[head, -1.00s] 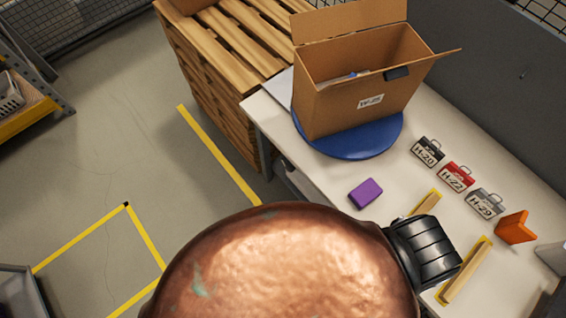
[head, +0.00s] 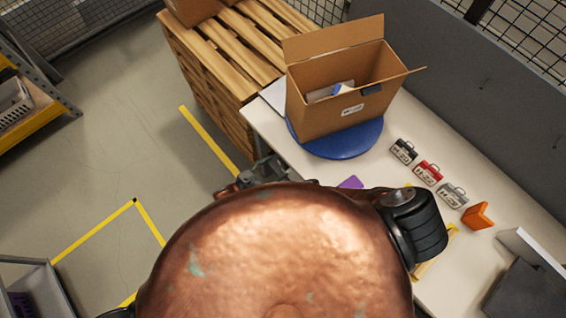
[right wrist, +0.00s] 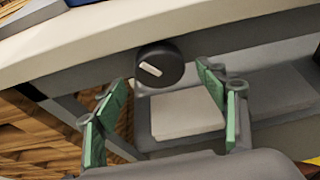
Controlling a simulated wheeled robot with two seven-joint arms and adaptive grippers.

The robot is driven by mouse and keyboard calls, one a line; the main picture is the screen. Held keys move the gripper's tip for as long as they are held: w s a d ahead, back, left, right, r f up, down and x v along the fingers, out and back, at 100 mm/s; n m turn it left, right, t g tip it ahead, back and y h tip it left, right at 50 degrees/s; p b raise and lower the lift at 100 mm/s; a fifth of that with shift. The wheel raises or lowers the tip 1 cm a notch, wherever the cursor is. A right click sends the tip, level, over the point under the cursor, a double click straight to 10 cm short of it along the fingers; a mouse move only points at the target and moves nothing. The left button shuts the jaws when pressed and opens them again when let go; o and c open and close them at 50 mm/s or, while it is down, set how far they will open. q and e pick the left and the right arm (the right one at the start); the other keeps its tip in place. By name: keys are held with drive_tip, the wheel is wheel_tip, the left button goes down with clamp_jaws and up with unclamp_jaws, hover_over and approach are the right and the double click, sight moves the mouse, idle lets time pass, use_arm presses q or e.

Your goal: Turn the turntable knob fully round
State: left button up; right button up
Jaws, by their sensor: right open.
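The turntable (head: 345,142) is a blue disc on the white table, with an open cardboard box (head: 335,110) standing on it. The knob (right wrist: 160,68) is round and black with a white bar mark tilted down to the right. It sits under the table's front edge in the right wrist view. My right gripper (right wrist: 165,110) is open, its green-padded fingers apart, with the knob ahead between them and not gripped. In the head view the right gripper (head: 268,168) shows small beside the table's front edge. The knob is hidden there. My left gripper is not in view.
A wooden pallet stack (head: 205,85) stands left of the table. Small labelled cases (head: 428,172) and an orange block (head: 478,215) are on the table, with a partly hidden purple block (head: 351,182). A shelf with pale contents (right wrist: 187,112) lies below the tabletop.

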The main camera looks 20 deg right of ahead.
sight(281, 165)
drive_tip(key=shift+x, duration=2.4)
drive_tip(key=c, duration=1.2)
